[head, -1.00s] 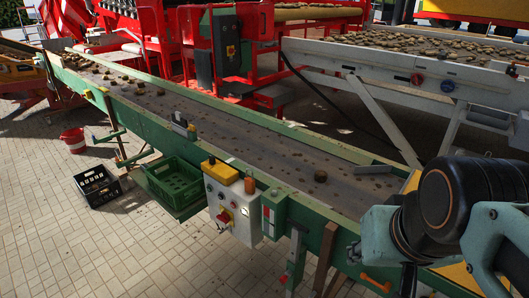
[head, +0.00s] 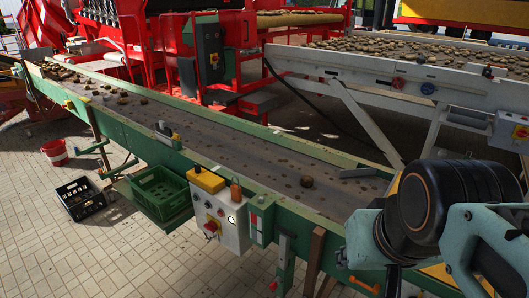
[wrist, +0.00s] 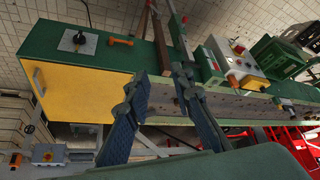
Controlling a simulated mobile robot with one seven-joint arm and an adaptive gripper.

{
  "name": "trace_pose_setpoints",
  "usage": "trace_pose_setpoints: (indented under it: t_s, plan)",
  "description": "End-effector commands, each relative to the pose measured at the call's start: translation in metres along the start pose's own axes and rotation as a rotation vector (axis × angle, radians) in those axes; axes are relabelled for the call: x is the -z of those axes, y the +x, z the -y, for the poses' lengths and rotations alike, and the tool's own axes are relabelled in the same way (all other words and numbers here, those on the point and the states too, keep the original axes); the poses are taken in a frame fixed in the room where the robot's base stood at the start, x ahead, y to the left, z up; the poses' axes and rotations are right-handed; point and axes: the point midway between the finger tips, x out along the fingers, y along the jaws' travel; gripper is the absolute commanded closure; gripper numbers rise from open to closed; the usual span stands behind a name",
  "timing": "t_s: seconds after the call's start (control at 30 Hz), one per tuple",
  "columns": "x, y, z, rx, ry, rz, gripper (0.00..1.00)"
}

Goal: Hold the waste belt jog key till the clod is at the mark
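The waste belt (head: 250,157) is a long grey belt in a green frame, running from upper left to lower right. A brown clod (head: 307,181) stands out on it, short of a grey plate (head: 357,172). The control box (head: 232,240) with a yellow cover, small buttons and a red knob (head: 211,227) hangs on the near side. I cannot tell which button is the jog key. A red, white and green strip (head: 254,223) on the frame may be the mark. In the wrist view, my gripper (wrist: 160,73) is open and empty, apart from the control box (wrist: 238,62).
A green crate (head: 160,192) sits beside the belt. A black crate (head: 80,199) and a red bucket (head: 55,152) stand on the paving. An orange handle (wrist: 121,41) and a black rotary switch (wrist: 78,42) are by the yellow end panel (wrist: 80,98).

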Motion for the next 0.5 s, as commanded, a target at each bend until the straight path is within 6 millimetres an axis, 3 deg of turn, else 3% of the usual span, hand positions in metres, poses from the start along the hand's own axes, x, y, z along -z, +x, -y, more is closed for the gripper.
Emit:
trace_pose_setpoints:
  t_s: [0.17, 0.5]
  plan:
    - [0.0000, 0.0000, 0.0000, 0.000, 0.000, 0.000, 1.00]
    - [0.0000, 0.0000, 0.0000, 0.000, 0.000, 0.000, 1.00]
